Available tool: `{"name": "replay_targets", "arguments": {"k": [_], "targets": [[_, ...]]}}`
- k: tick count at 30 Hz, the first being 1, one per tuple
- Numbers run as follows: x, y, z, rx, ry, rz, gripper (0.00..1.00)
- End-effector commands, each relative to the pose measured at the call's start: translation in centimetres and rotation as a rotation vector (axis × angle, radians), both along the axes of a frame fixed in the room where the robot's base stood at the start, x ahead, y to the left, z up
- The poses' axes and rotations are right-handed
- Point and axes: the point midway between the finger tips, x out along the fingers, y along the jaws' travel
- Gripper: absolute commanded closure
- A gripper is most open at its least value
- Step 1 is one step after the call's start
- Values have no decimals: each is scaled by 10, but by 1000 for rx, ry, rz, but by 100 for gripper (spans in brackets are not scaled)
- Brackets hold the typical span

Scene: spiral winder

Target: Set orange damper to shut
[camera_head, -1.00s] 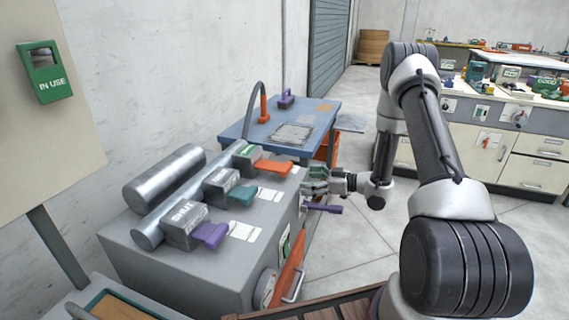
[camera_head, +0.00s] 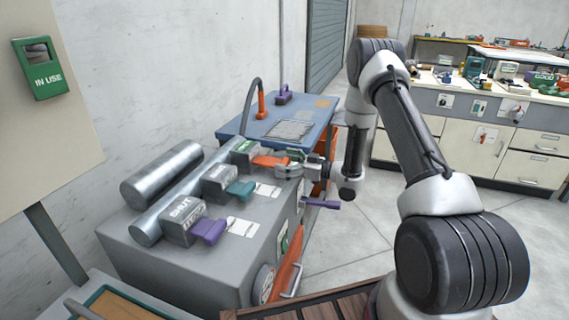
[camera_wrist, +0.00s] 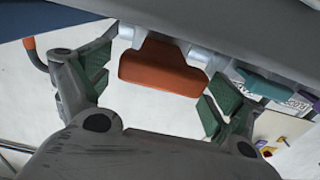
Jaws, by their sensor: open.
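My gripper (camera_head: 287,168) is open at the right end of this handle. In the wrist view the orange handle (camera_wrist: 163,68) lies between the two green-padded fingers of my gripper (camera_wrist: 152,92), with a gap on each side. The teal handle (camera_head: 240,190) is in the middle. The purple handle (camera_head: 209,230) is nearest, and its block (camera_head: 182,222) reads SHUT.
Metal rollers (camera_head: 165,177) lie along the left of the machine top. A blue table (camera_head: 320,112) with a purple-handled item (camera_head: 284,98) stands behind. A purple lever (camera_head: 321,203) sticks out from the machine's right side, below my gripper.

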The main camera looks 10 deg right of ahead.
Motion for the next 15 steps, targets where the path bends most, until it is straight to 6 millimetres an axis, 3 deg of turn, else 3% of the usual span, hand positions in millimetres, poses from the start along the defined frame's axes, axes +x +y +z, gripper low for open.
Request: {"name": "replay_targets", "arguments": {"k": [2, 12, 15], "targets": [[0, 0, 0, 0, 0, 0, 7], [0, 0, 0, 0, 0, 0, 69], [0, 1, 0, 0, 0, 1, 72]]}}
